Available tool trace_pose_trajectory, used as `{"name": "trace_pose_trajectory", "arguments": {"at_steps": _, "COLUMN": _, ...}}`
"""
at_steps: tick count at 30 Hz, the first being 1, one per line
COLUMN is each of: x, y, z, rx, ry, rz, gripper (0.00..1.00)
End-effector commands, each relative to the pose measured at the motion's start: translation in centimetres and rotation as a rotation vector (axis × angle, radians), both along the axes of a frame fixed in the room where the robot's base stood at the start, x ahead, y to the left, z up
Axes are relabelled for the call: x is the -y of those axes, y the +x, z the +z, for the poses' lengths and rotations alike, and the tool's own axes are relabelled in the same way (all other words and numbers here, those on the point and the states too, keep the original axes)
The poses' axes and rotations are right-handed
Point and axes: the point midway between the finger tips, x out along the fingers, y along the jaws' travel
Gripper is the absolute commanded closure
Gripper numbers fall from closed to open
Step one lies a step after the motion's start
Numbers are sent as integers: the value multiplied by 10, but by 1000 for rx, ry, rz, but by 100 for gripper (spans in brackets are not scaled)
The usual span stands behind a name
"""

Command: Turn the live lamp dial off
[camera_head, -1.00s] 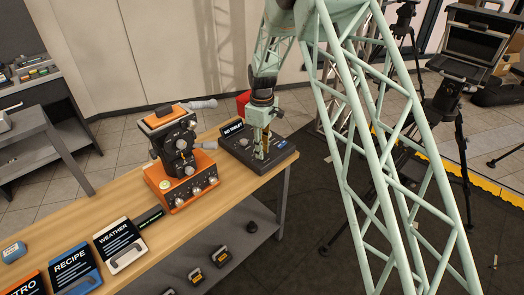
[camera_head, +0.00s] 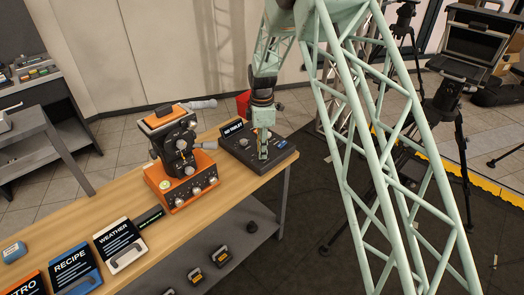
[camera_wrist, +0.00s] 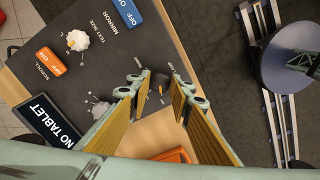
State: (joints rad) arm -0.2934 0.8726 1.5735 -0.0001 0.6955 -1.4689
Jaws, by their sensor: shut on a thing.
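A dark control box (camera_head: 240,151) stands at the far right end of the wooden table. Also on the box are a white text size dial (camera_wrist: 77,40), a second pale dial (camera_wrist: 98,110), an orange scroll switch (camera_wrist: 50,62) and a blue mirror switch (camera_wrist: 129,12).
A "NO TABLET" display (camera_wrist: 48,120) sits on the box's edge. An orange device with knobs and handles (camera_head: 182,180) stands left of the box. Weather (camera_head: 119,245) and recipe (camera_head: 75,268) cards lie nearer on the table. Tripods stand on the floor at right.

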Motion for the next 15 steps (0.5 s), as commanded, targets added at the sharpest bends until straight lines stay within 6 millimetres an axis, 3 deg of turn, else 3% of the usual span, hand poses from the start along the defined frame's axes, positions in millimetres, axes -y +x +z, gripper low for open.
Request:
{"name": "trace_pose_trajectory", "arguments": {"at_steps": 14, "x": 0, "y": 0, "z": 0, "rx": 0, "ry": 0, "rz": 20, "gripper": 91}}
{"name": "trace_pose_trajectory", "arguments": {"at_steps": 15, "x": 0, "y": 0, "z": 0, "rx": 0, "ry": 0, "rz": 20, "gripper": 80}}
